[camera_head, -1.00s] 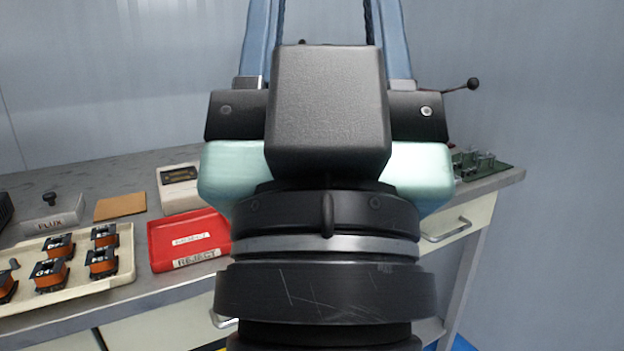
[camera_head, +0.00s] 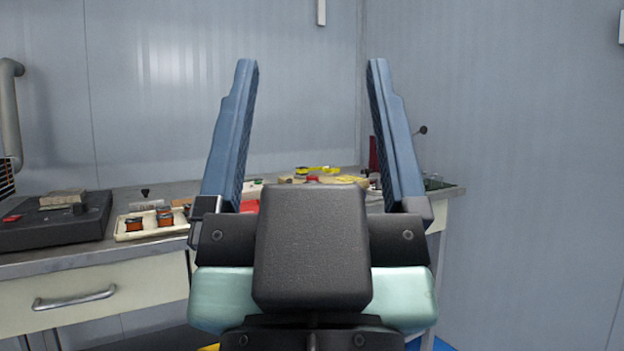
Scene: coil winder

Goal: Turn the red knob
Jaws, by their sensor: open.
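My gripper (camera_head: 312,64) fills the middle of the view, its two blue-grey fingers pointing up and spread wide apart. It is open, and nothing shows between the fingers but the wall and part of the bench behind. A small red piece (camera_head: 312,179) shows just above the gripper's black housing, among yellow and tan parts at the back of the bench. It may be the red knob, but it is too small and too covered to be sure. The housing hides whatever lies below it. The gripper appears well in front of it, not touching.
The metal-topped bench (camera_head: 30,266) runs along the wall, with a drawer handle (camera_head: 75,298) at its front. A black device (camera_head: 60,228) stands at the left, beside a cream tray (camera_head: 128,236) with orange-wound coils. A thin ball-ended lever (camera_head: 422,130) rises at the right. Floor space right of the bench looks clear.

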